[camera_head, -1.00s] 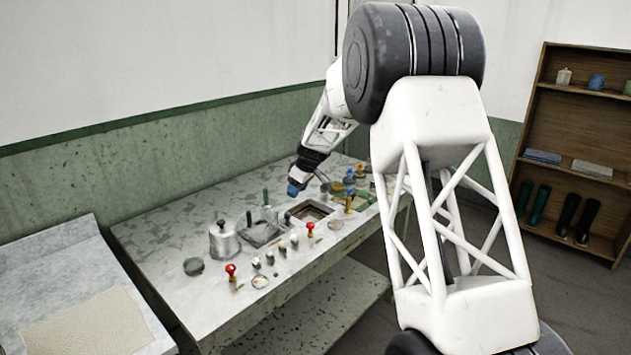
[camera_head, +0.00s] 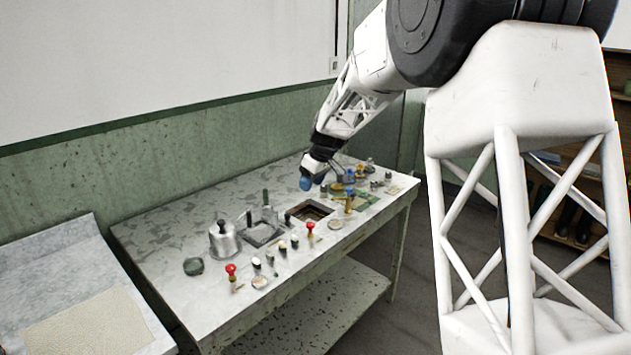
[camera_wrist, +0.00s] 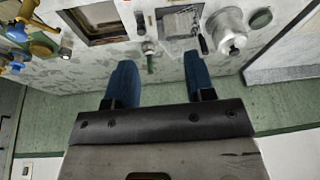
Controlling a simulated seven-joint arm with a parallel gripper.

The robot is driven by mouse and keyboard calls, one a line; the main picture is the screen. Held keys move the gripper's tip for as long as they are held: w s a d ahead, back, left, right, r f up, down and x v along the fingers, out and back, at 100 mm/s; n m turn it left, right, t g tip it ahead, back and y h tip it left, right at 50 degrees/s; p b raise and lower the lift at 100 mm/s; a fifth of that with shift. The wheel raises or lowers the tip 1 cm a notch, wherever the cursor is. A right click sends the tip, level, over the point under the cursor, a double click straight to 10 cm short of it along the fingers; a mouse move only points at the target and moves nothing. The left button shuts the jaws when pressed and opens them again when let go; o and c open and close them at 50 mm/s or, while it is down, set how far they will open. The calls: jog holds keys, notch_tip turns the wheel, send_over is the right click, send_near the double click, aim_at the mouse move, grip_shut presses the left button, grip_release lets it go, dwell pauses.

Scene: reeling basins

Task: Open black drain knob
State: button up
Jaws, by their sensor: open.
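A small black knob (camera_head: 287,217) stands on the bench between two sunken basins. It seems to match the dark-topped fitting (camera_wrist: 141,24) between the basins in the wrist view. A second black upright handle (camera_head: 249,219) stands by the left basin and shows in the wrist view (camera_wrist: 203,44). I cannot tell which is the drain knob. My gripper (camera_head: 310,183), with blue fingertips, is above the bench's back part, past the right basin (camera_head: 328,207). In the wrist view my gripper (camera_wrist: 160,82) is open and empty, apart from both black pieces.
A green handle (camera_head: 265,197) stands behind the basins. A silver pot (camera_head: 224,241) is left of them. Red-topped knobs (camera_head: 310,228) and several small black-and-white knobs line the front. Blue and brass fittings (camera_head: 349,190) crowd the right side. The wall (camera_head: 120,175) runs behind.

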jog(key=shift+s+d+r, duration=0.25)
jog(key=shift+s+r, duration=0.15)
jog(key=shift+s, duration=0.25)
jog(key=shift+s+d+r, duration=0.25)
jog(key=shift+s+r, duration=0.1)
jog(key=shift+s, duration=0.25)
jog(key=s+d+r+m+h, duration=0.1)
jog(key=s+d+r+m, duration=0.15)
jog(key=s, duration=0.65)
jog(key=s+d+r+m, duration=0.1)
jog(key=s+d+r, duration=0.25)
jog(key=s, duration=0.55)
jog(key=s+d+r+m+h, duration=0.1)
jog(key=s+d+r+m, duration=0.15)
jog(key=s, duration=0.65)
jog(key=s+d+f+m, duration=0.2)
jog(key=s+d+f, duration=0.1)
jog(key=s, duration=1)
jog(key=s+d+f+m+h, duration=0.1)
jog(key=s+d+f+m, duration=0.1)
jog(key=s, duration=1.1)
jog(key=shift+d+f+t, duration=0.3)
jog(key=shift+d+f, duration=0.1)
jog(key=shift+d, duration=0.15)
